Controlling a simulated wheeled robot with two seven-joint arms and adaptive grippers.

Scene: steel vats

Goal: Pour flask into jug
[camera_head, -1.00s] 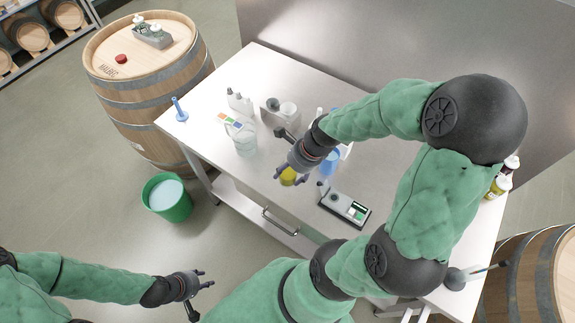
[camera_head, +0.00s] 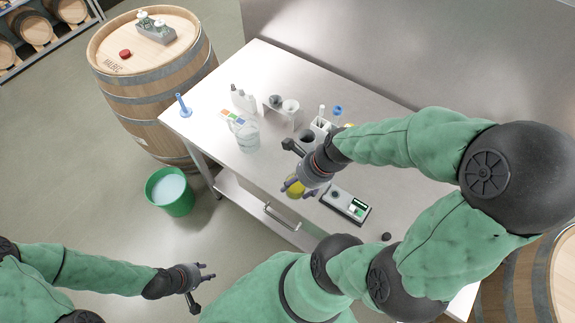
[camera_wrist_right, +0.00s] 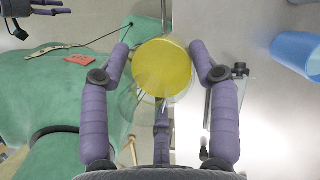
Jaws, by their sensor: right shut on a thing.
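A flask with yellow contents (camera_head: 296,188) is in my right gripper (camera_head: 294,187), over the front part of the steel table. In the right wrist view the flask (camera_wrist_right: 162,66) shows as a yellow disc with clear glass around it, between the two purple fingers. Its tilt is hard to tell. The clear jug (camera_head: 247,137) stands upright on the table, to the left of the right gripper and apart from it. My left gripper (camera_head: 204,279) is open and empty, low at the lower left, away from the table.
White bottles (camera_head: 242,100), a holder with a cup (camera_head: 284,109) and a rack (camera_head: 318,130) stand behind. A meter (camera_head: 345,205) lies right of the flask. A green bucket (camera_head: 170,192) stands on the floor.

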